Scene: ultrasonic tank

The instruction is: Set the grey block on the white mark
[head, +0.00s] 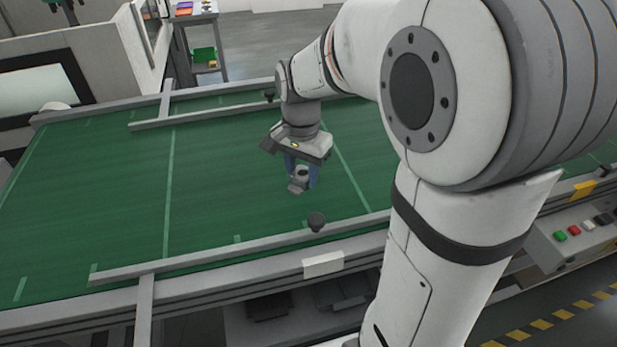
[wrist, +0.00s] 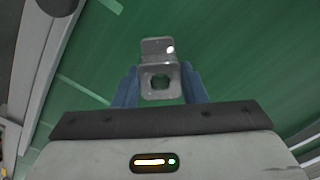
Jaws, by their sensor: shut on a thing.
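The grey block (head: 297,187) is a small metal piece over the green conveyor belt, near the belt's front rail. In the wrist view the grey block (wrist: 158,50) shows a raised plate and a dark round opening. My gripper (head: 301,178) points down, and its blue fingers are shut on the block from both sides. The fingers also show in the wrist view (wrist: 160,88). I cannot tell whether the block touches the belt. I cannot make out a white mark on the belt.
The green belt (head: 110,180) has pale green stripes and much free room to the left. A front rail (head: 200,257) with a dark knob (head: 316,221) runs close to my gripper. A back rail (head: 200,116) lies behind. A white plate (head: 323,264) is on the front side.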

